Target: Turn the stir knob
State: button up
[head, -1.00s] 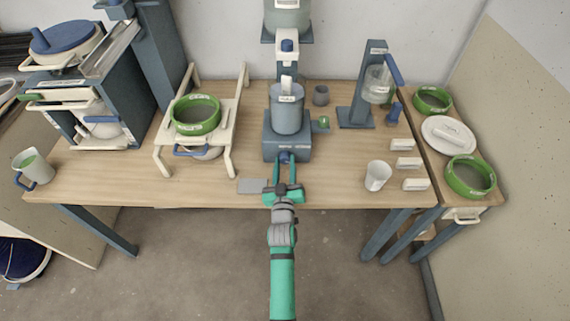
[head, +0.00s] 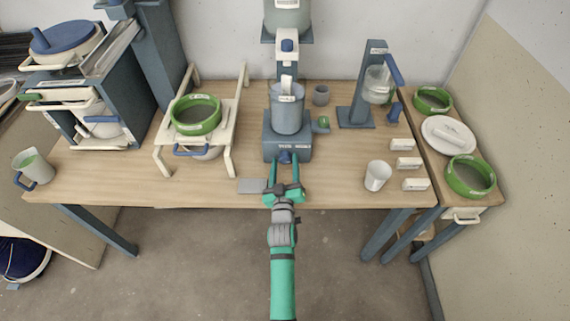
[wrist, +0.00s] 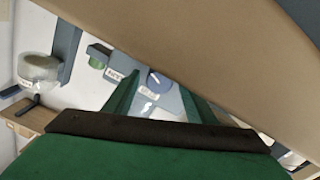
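The blue stir knob (head: 285,156) is on the front of the grey-blue mixer base (head: 272,143). In the wrist view the round blue knob (wrist: 159,79) carries a pale pointer line, seen tilted, with a small label beside it. My gripper (head: 285,164) is open in front of the base, with one green finger on each side of the knob. In the wrist view the fingers (wrist: 158,92) stand apart with visible space around the knob. No contact shows. A grey bucket (head: 287,113) stands on the base above the knob.
A small green-topped part (head: 323,122) sticks out at the base's right. A grey plate (head: 251,186) lies left of my gripper on the table. A white cup (head: 377,176) and several white labelled blocks stand to the right. A cream rack (head: 230,140) stands left.

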jog(key=s, duration=1.1)
jog(key=shift+a, duration=0.1)
jog(key=shift+w, duration=0.1)
jog(key=m, duration=0.3)
jog(key=shift+w, duration=0.1)
jog(key=m, duration=0.4)
jog(key=shift+w+r, duration=0.15)
jog(key=w, duration=0.9)
jog(key=shift+w+d, duration=0.2)
jog(key=shift+w, duration=0.15)
jog(key=shift+w+a, duration=0.15)
jog(key=shift+w, duration=0.3)
